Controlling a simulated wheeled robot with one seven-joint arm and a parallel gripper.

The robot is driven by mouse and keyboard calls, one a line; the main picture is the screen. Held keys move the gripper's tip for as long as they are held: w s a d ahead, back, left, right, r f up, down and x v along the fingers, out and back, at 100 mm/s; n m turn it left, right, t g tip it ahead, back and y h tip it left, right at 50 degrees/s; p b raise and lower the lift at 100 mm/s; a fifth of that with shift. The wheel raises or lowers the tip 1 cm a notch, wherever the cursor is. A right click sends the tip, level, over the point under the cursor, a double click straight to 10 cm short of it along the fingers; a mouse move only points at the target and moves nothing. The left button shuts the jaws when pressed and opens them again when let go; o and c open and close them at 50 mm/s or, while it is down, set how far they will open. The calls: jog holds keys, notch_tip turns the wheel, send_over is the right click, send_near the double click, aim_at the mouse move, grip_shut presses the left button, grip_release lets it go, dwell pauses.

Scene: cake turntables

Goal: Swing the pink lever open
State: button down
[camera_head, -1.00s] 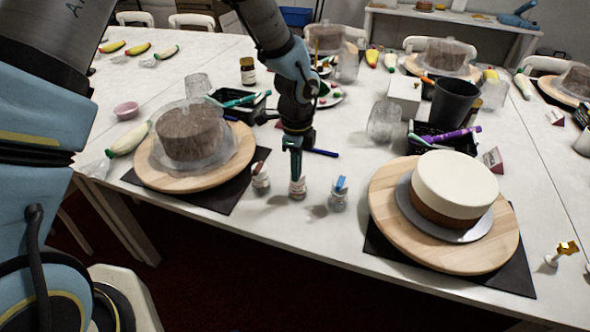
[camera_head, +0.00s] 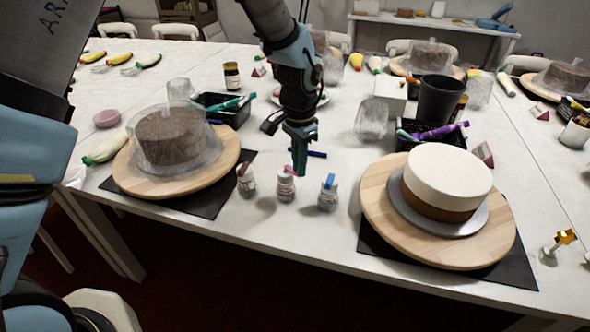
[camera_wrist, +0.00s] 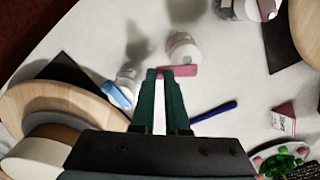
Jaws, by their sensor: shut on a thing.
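The pink lever (camera_head: 288,170) sits on top of the middle small white jar (camera_head: 286,188), between two similar jars near the table's front edge. My gripper (camera_head: 300,172) points down at the right side of the jar's top; in the wrist view my gripper (camera_wrist: 160,72) is shut on the lever with a narrow gap between the fingers. The fingers hide part of the lever.
A jar with a blue lever (camera_head: 328,193) stands close on the right, and one with a brown top (camera_head: 246,180) on the left. Turntables with cakes flank them: a wooden one (camera_head: 375,205) right, another (camera_head: 200,195) left. A blue pen (camera_head: 315,154) lies behind.

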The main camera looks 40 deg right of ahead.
jog(key=shift+w+d+n+b, duration=0.25)
jog(key=shift+d+n, duration=0.2)
jog(key=shift+n, duration=0.75)
jog(key=shift+w+d+n+b, duration=0.15)
jog(key=shift+d+n, duration=0.25)
jog(key=shift+n, duration=0.8)
jog(key=shift+w+d+n+b, duration=0.15)
jog(key=shift+d+n+b, duration=0.25)
jog(key=shift+n, duration=0.8)
jog(key=shift+d, duration=0.1)
jog(key=c, duration=0.9)
grip_release()
notch_tip(320, 180, up, 11)
jog(key=shift+w+f+b, duration=0.1)
jog(key=shift+b, duration=0.9)
